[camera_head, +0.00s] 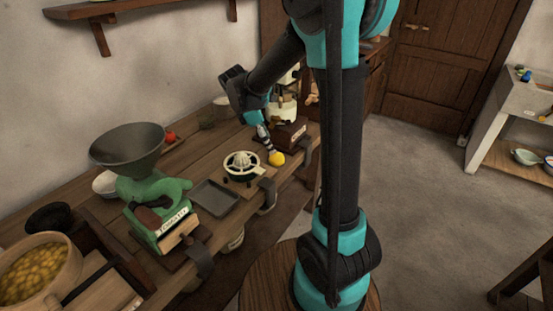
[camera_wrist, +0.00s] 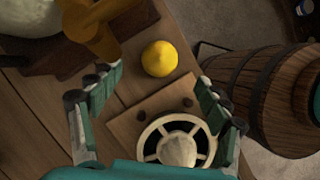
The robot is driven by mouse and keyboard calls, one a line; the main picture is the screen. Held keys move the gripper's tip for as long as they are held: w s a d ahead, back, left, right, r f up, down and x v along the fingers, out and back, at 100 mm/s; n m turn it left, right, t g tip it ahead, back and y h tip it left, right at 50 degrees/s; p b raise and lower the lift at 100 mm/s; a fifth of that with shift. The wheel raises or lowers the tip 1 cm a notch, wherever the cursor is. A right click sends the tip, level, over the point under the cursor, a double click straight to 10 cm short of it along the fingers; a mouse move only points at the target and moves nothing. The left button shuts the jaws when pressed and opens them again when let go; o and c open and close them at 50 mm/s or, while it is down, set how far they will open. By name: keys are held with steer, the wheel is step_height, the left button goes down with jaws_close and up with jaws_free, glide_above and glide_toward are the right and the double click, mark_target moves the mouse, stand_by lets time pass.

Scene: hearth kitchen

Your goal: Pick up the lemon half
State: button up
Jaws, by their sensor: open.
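The lemon half (camera_head: 276,158) is a small yellow dome on the wooden counter, beside the juicer in the head view. In the wrist view the lemon half (camera_wrist: 159,58) lies rounded side up, near the counter's edge. My gripper (camera_head: 264,140) is just above and to the left of the lemon half in the head view. In the wrist view my gripper (camera_wrist: 160,85) is open, its two fingers wide apart. The lemon half shows beyond and between the fingertips, and nothing is held.
A juicer (camera_wrist: 178,148) with a ribbed cone stands on a wooden board close to the lemon half; it also shows in the head view (camera_head: 241,165). A grey tray (camera_head: 214,198) and a green mill (camera_head: 158,208) stand nearer. A barrel (camera_wrist: 270,95) stands beside the counter.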

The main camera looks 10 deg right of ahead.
mark_target(275, 155)
steer(key=shift+x, duration=3.55)
steer(key=c, duration=1.3)
steer(key=shift+o, duration=0.2)
steer(key=shift+r, duration=0.1)
